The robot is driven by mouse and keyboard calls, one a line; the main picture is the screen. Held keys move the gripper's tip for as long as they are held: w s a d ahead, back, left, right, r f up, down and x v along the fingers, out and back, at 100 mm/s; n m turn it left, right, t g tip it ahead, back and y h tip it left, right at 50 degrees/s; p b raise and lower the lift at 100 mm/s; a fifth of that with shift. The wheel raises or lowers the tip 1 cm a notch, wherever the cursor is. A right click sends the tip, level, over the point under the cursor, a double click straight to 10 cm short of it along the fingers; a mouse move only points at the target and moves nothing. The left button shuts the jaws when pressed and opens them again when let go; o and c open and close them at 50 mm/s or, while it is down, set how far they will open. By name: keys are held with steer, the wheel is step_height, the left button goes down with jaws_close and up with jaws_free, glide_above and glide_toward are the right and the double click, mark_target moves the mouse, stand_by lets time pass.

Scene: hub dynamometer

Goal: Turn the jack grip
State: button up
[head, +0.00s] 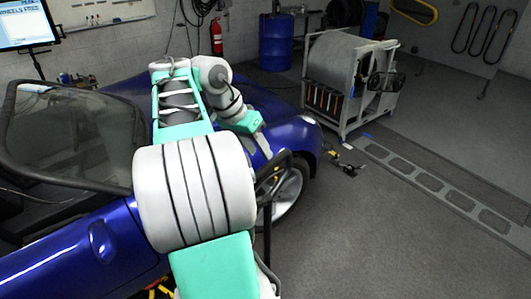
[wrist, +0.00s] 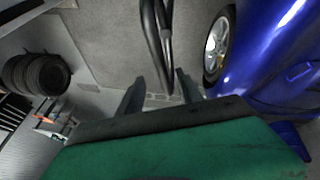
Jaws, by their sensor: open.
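A black tubular handle (head: 272,178), which looks like the jack grip, stands upright beside the front wheel of the blue car. In the wrist view a dark tube that looks like the same handle (wrist: 160,40) runs down from the top edge toward the gap between my fingers. My gripper (wrist: 160,86) is open, with one finger on each side of the tube's lower end. I cannot tell whether either finger touches it. In the head view my arm covers part of the handle's surroundings, and the jack body is not clearly visible.
The blue car (head: 80,245) fills the left, with its front wheel (head: 290,192) close to the handle. A grey wheeled cart (head: 350,75) stands behind. Small tools (head: 345,162) lie on the floor. A blue drum (head: 276,42) is at the back.

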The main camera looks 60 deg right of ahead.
mark_target(267, 164)
steer(key=x, duration=0.6)
jaws_close()
stand_by(1.2)
